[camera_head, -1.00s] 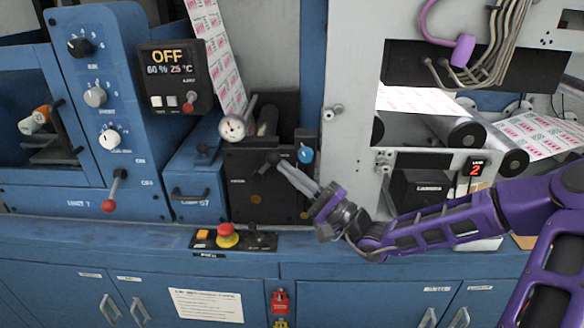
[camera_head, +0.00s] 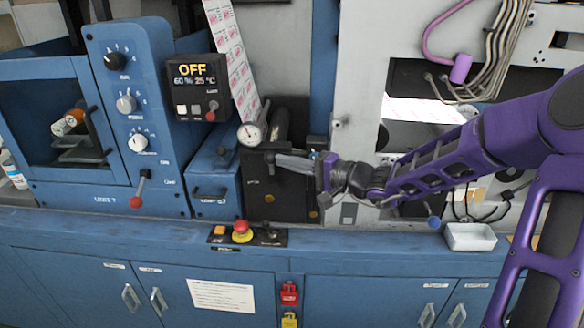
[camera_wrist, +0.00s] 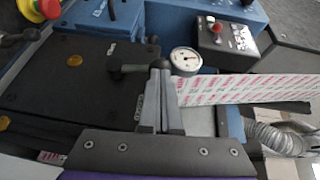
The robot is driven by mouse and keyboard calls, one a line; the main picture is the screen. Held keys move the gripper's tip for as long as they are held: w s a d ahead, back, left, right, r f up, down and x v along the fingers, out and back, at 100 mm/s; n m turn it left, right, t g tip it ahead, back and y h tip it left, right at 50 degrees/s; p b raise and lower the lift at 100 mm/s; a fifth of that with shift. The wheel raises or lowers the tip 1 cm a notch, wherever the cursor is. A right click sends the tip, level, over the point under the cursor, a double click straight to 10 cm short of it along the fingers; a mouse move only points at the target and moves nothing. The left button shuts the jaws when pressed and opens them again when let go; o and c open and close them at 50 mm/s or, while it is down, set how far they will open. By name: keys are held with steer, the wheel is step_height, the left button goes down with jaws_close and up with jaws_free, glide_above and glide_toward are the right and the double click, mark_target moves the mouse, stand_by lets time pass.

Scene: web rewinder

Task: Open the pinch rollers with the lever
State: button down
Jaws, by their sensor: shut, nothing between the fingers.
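The dark lever (camera_wrist: 138,70) shows in the wrist view as a short bar with a round black knob at its left end. It stands out from the black machine panel (camera_wrist: 65,90), beside a round white dial gauge (camera_wrist: 186,61). My gripper (camera_wrist: 160,68) is shut and empty, its grey fingertips overlapping the bar's right end; I cannot tell whether they touch. In the head view, my gripper (camera_head: 278,161) reaches left in front of the black panel (camera_head: 262,195), its tips by a dark knob (camera_head: 268,157) below the gauge (camera_head: 250,134). The pinch rollers cannot be made out clearly.
The printed paper web (camera_head: 232,55) runs down behind the gauge. A red emergency stop (camera_head: 241,232) sits on the ledge below. The control box reading OFF (camera_head: 192,88) is left of the gauge. A white tray (camera_head: 470,237) and a blue-knobbed lever (camera_head: 433,222) are at right.

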steer(key=shift+a+r+n+g+h, duration=0.25)
steer(key=shift+a+n+h, duration=0.05)
steer(key=shift+a+h, duration=0.25)
steer(key=shift+a+r+n+g+h, duration=0.25)
steer(key=shift+a+n+h, duration=0.05)
steer(key=shift+a+h, duration=0.25)
steer(key=shift+w+a+n+g+h+b, duration=0.1)
steer(key=shift+a+n+g+h+b, duration=0.2)
steer(key=shift+a+h+b, duration=0.85)
steer(key=shift+a, duration=0.25)
steer(key=shift+d+r, duration=0.1)
steer(key=shift+r, duration=0.1)
